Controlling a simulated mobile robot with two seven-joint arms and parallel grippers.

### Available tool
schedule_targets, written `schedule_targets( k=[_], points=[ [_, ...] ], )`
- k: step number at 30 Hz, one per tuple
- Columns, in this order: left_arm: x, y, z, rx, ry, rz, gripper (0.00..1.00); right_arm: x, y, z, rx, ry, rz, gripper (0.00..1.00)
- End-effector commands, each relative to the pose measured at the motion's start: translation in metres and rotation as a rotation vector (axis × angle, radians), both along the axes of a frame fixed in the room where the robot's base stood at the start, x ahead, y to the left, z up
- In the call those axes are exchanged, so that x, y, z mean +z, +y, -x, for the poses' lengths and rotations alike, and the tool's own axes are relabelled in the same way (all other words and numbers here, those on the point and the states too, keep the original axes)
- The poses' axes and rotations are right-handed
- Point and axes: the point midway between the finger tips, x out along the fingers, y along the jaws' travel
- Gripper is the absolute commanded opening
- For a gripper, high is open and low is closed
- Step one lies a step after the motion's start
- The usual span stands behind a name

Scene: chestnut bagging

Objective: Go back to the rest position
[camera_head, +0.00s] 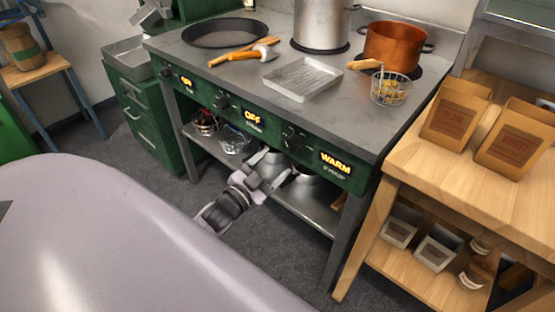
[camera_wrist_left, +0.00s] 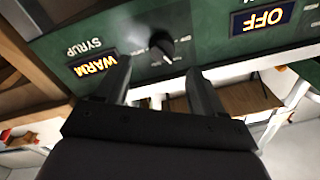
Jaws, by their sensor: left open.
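My left gripper (camera_head: 268,180) is in front of the green stove front, below the control panel and beside the lower shelf. In the left wrist view its two dark fingers (camera_wrist_left: 160,85) stand apart with nothing between them. Past the fingers that view shows a black knob (camera_wrist_left: 162,45) and the lit WARM SYRUP display (camera_wrist_left: 95,65), upside down. I cannot tell whether a finger touches the panel. My right gripper is in neither view.
The stove top (camera_head: 215,75) holds a black pan (camera_head: 224,33), a metal tray (camera_head: 302,77), a steel pot (camera_head: 322,25), a copper pot (camera_head: 393,45) and a wire basket (camera_head: 390,90). A wooden table (camera_head: 440,180) with paper bags (camera_head: 455,115) stands right. Grey floor (camera_head: 275,240) is clear.

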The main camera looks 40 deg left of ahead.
Motion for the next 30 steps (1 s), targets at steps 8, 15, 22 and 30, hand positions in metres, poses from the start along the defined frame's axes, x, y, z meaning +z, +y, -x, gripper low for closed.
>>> schedule_targets(
  k=[8,15,22,30],
  points=[
    [0.000,-0.001,0.001,0.000,0.005,0.003,0.69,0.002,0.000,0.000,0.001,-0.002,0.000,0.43],
    [-0.018,-0.042,0.050,-0.001,0.217,0.107,0.69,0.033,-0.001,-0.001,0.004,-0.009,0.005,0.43],
    [-0.037,-0.108,0.142,-0.012,0.564,0.276,0.69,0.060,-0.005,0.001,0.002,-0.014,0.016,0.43],
    [-0.041,-0.143,0.193,-0.026,0.745,0.362,0.69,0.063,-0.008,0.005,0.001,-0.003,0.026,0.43]
  ],
)
